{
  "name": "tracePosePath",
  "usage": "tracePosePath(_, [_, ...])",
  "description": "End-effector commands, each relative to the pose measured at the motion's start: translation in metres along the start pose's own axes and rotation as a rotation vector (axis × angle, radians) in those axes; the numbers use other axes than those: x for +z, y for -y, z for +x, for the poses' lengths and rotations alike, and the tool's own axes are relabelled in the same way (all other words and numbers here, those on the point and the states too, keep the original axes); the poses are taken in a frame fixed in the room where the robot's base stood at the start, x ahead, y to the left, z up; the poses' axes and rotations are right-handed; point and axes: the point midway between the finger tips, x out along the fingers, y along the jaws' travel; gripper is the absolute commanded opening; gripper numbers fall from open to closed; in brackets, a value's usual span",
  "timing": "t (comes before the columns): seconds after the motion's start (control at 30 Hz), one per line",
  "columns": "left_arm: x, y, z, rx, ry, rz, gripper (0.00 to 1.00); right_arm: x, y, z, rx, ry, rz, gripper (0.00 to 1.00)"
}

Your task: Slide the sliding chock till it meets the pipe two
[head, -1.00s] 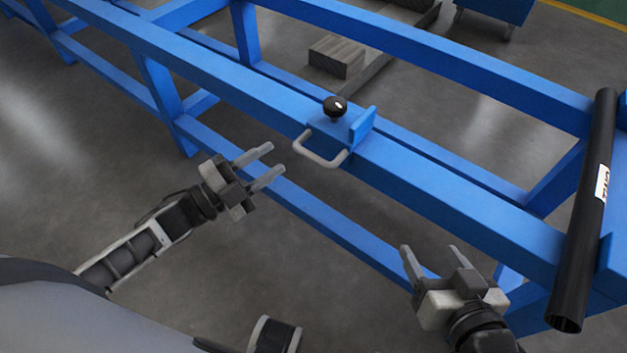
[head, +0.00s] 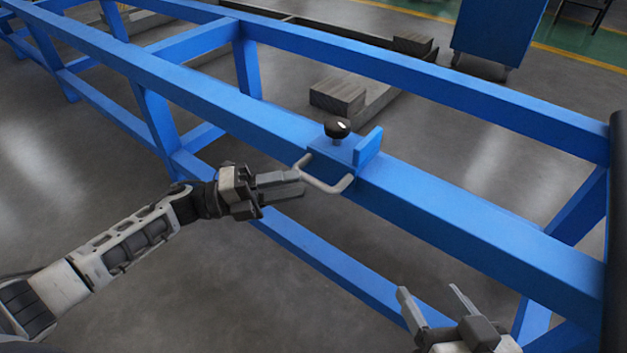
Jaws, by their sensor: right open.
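The sliding chock (head: 345,151) is a blue block with an upright plate, a black knob (head: 338,128) on top and a grey U-shaped handle (head: 327,187) facing me. It sits on the near blue rail. A black pipe (head: 616,240), cut off by the right edge, lies across the rails, well apart from the chock. My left gripper (head: 299,182) is at the left end of the handle. Its fingers overlap in this view, so I cannot tell whether they close on the handle. My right gripper (head: 432,300) is open and empty, low in front of the rail.
The near rail (head: 470,218) is clear between chock and pipe. A far rail (head: 430,85) and lower beams make up the blue frame. Wooden blocks (head: 338,97) lie on the floor behind. A blue cabinet (head: 498,30) stands at the back.

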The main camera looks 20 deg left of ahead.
Motion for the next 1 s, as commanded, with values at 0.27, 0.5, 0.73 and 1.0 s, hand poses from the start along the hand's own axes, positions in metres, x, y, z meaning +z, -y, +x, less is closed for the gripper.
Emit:
tracePosePath(0.27, [0.000, 0.000, 0.042, -0.001, 0.000, 0.001, 0.36, -0.002, 0.001, 0.000, -0.004, -0.017, 0.001, 0.64])
tracePosePath(0.5, [0.000, 0.000, 0.050, 0.000, 0.000, -0.001, 0.36, -0.004, 0.002, -0.001, -0.005, -0.023, 0.000, 0.64])
tracePosePath(0.73, [0.000, 0.000, 0.050, 0.000, 0.000, -0.001, 0.22, -0.004, 0.002, -0.001, -0.006, -0.021, 0.000, 0.64])
tracePosePath(1.0, [0.000, 0.000, 0.050, 0.000, 0.001, -0.001, 0.00, -0.002, 0.002, -0.001, -0.006, -0.017, 0.000, 0.64])
